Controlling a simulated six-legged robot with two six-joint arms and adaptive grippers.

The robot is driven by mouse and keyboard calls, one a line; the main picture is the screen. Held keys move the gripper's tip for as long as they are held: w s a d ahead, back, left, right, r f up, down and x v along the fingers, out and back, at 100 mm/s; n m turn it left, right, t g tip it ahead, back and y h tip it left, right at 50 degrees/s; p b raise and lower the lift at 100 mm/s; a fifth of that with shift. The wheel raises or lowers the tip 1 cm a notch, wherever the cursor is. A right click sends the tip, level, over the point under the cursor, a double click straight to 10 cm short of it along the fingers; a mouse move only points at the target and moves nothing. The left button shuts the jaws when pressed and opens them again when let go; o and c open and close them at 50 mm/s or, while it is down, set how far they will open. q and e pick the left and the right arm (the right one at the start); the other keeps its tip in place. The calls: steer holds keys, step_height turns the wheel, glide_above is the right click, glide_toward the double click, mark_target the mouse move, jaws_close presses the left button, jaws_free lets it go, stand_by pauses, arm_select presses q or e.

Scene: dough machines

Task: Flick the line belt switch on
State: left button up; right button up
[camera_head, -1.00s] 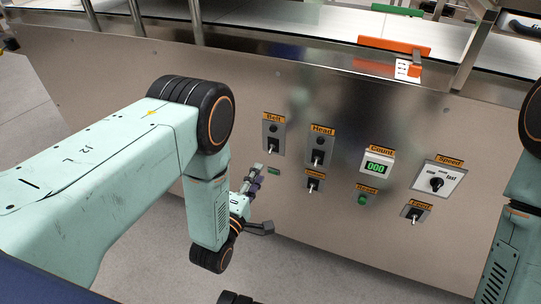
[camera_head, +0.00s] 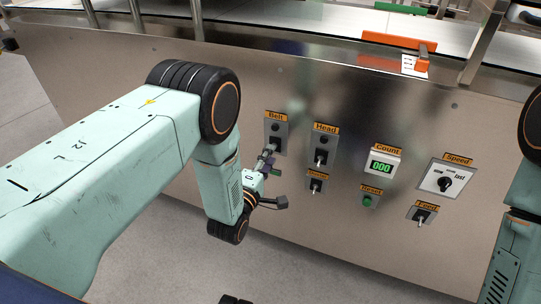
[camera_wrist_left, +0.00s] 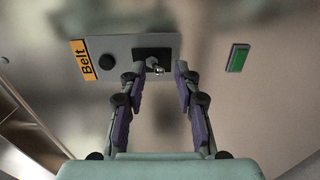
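The belt switch plate (camera_head: 283,133) is a grey panel under an orange "Belt" label, with a dark round lamp above a toggle lever. In the left wrist view the plate (camera_wrist_left: 120,62) lies sideways and the metal lever (camera_wrist_left: 157,68) sticks out at its right part. My left gripper (camera_head: 267,158) is at the lower part of the plate in the head view. In the left wrist view its two purple-grey fingers (camera_wrist_left: 162,72) are apart, with the lever between their tips. I cannot tell whether either finger touches it. My right gripper is out of view.
A head switch (camera_head: 322,155), a count display (camera_head: 381,166) reading 000, a green reset button (camera_head: 367,200), a speed knob (camera_head: 445,184) and a feed switch (camera_head: 421,217) sit to the right on the steel panel. A green rectangle (camera_wrist_left: 238,58) lies beside the belt plate.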

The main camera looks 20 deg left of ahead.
arm_select(q)
steer(key=shift+r, duration=0.25)
steer(key=shift+r+p, duration=0.3)
steer(key=shift+p, duration=0.25)
